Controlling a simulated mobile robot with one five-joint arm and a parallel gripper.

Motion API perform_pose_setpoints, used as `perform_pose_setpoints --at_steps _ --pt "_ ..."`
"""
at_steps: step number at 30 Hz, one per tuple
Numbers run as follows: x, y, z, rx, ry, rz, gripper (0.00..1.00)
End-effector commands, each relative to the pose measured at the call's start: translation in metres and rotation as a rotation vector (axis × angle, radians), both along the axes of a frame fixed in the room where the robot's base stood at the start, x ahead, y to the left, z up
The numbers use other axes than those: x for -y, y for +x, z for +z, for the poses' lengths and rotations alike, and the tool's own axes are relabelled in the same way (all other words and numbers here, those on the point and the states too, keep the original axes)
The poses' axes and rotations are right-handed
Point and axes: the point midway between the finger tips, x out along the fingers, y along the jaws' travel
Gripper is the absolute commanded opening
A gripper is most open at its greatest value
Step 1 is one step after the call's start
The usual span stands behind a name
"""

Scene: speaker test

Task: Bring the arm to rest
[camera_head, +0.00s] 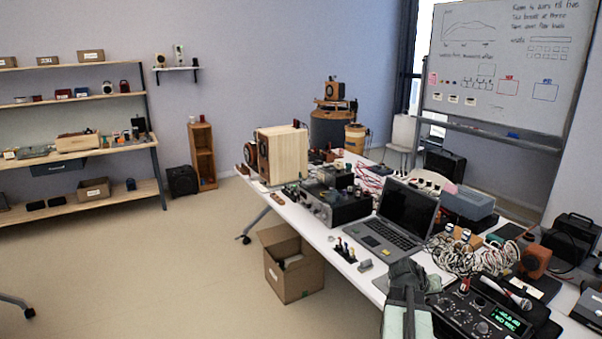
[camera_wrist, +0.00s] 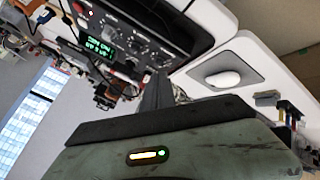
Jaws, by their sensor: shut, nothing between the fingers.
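My gripper (camera_head: 407,268) shows at the lower right of the head view, over the near edge of the white table (camera_head: 345,264). It is just left of a black audio device with knobs and a green display (camera_head: 484,312). In the wrist view, the dark fingers of my gripper (camera_wrist: 158,88) are shut with nothing between them. The grey-green wrist housing with a small orange and green light fills the bottom of that view. The same black device (camera_wrist: 125,45) shows beyond the fingers at upper left. The fingertips are hard to make out in the head view.
An open laptop (camera_head: 401,212), bundled cables (camera_head: 459,254) and a microphone (camera_head: 507,293) crowd the table near my arm. A white mouse on a grey pad (camera_wrist: 224,80) shows in the wrist view. A cardboard box (camera_head: 293,272) stands on the floor.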

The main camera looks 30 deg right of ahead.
Motion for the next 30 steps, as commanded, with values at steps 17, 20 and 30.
perform_pose_setpoints --at_steps 17,20,30 --pt "-0.454 0.182 -0.053 -0.117 0.414 0.618 0.00" --pt "-0.516 0.163 -0.062 -0.189 0.526 0.679 0.00" --pt "-0.555 0.112 -0.069 -0.342 0.739 0.692 0.00"
